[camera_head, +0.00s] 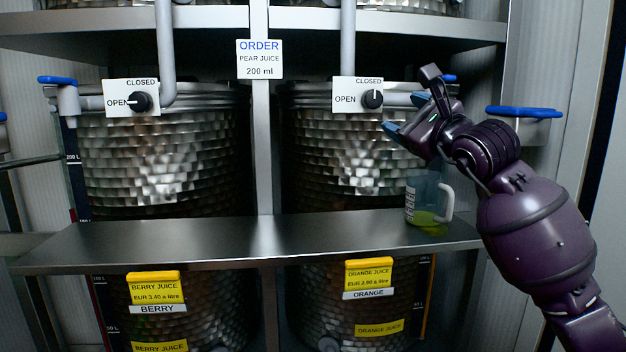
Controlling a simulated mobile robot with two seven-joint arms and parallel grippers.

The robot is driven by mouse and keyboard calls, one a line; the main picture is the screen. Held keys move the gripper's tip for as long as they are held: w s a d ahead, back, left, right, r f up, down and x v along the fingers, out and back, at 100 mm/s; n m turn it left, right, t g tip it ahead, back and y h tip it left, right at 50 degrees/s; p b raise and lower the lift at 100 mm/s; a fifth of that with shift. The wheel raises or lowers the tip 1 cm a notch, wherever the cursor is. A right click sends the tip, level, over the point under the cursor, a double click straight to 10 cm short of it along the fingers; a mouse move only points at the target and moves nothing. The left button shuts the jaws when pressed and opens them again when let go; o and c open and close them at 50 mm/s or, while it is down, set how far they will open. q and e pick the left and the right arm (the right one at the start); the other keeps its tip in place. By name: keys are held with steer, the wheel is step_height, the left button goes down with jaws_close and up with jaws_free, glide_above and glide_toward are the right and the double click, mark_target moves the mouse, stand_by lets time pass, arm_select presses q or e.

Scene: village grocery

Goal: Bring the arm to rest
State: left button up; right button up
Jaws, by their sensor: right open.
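My right arm comes in from the right, and its purple gripper (408,103) is open and empty. It is raised in front of the right upper tank (335,150), near a blue tap handle that it partly hides. A clear measuring jug (423,195) with a white handle stands upright on the metal shelf (240,246), below the gripper and apart from it. A little yellow-green liquid lies at its bottom. My left gripper is not in view.
Two knobs, the left one (141,102) and the right one (372,99), sit on OPEN/CLOSED plates. An order sign (259,59) reads pear juice, 200 ml. Blue handles stick out at left (57,80) and right (523,112). The shelf is clear left of the jug.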

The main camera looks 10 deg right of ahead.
steer(key=s+a+f+m+y, duration=0.25)
steer(key=s+f+y, duration=0.2)
steer(key=f, duration=0.25)
steer(key=s+a+f+m+y, duration=0.2)
steer(key=s+f+m+y, duration=0.2)
steer(key=f+y, duration=0.15)
steer(key=s+d+f+m+g+h, duration=0.1)
steer(key=s+d+f+m+h, duration=0.35)
steer(key=f+m+h, duration=0.6)
steer(key=s+d+f+m+g+h, duration=0.1)
steer(key=s+d+f+m+h, duration=0.45)
steer(key=m, duration=0.75)
steer(key=s+d+f+m+g+h, duration=0.1)
steer(key=s+d+f+m+h, duration=0.25)
steer(key=f+m+h, duration=0.6)
steer(key=s+f+m+g+y, duration=0.4)
steer(key=s+f+m+g, duration=0.25)
steer(key=s+f, duration=0.4)
steer(key=s+a+f+m+g+y, duration=0.1)
steer(key=s+a+f+g+y, duration=0.2)
steer(key=s, duration=0.4)
steer(key=s+a+f+m+g+y, duration=0.1)
steer(key=s+a+f+g+y, duration=0.15)
steer(key=s+f+g, duration=0.45)
steer(key=w+a+f+t+p, duration=0.1)
steer(key=w+f+t, duration=0.4)
steer(key=w+t, duration=0.3)
steer(key=shift+w+a+f+n+t, duration=0.15)
steer(key=shift+w+a+n+t, duration=0.2)
steer(key=shift+t, duration=1.1)
